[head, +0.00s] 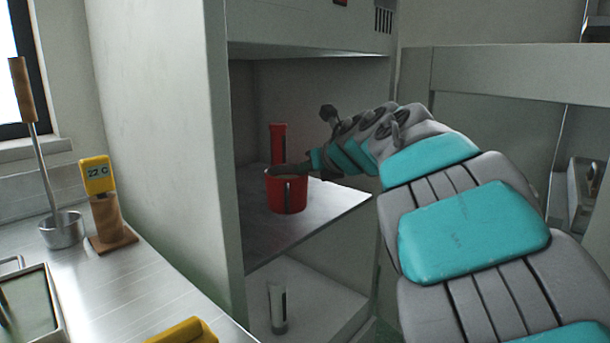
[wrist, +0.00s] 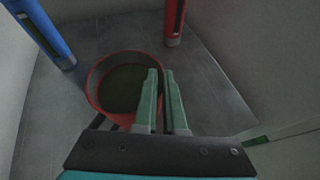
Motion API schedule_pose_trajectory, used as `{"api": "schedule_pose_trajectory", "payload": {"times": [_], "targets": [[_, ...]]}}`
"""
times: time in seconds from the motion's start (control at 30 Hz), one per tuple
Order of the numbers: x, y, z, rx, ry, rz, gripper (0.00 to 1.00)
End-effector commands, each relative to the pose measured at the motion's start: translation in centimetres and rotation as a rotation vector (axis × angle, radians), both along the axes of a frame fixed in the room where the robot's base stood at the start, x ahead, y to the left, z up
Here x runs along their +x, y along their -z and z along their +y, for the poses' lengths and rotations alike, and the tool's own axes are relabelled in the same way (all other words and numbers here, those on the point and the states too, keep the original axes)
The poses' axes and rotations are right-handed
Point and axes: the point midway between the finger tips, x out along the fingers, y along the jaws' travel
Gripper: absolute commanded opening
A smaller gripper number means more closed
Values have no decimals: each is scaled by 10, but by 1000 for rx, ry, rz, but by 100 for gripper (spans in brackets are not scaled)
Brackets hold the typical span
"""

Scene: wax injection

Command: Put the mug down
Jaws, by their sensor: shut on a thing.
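The red mug (head: 287,197) is upright at the shelf (head: 335,203) inside the open cabinet. I cannot tell whether its base touches the shelf or hangs just above it. My gripper (head: 286,172) reaches in from the right and is shut on the mug's wall at the rim. In the wrist view the mug (wrist: 97,100) shows from above, with a dark inside. The gripper's two green fingers (wrist: 160,74) pinch its right side, one inside and one outside. The fingers and palm hide part of the near rim.
A red cylinder (head: 278,142) stands behind the mug. A blue cylinder (wrist: 42,30) stands at the far left in the wrist view. A canister (head: 277,308) stands on the lower shelf. The cabinet's side wall (head: 165,120) is left of the mug; bare shelf lies to its right.

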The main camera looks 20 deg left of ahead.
Motion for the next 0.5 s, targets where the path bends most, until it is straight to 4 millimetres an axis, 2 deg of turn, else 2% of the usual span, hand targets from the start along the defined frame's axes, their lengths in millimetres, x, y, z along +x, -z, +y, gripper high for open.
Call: {"api": "schedule_pose_trajectory", "payload": {"times": [0.03,0.43,0.47,0.5], "targets": [[-1,7,1,4,0,4,0],[1,13,4,0,1,-1,0],[1,13,4,-1,0,-1,9],[1,13,4,-1,0,-1,13]]}}
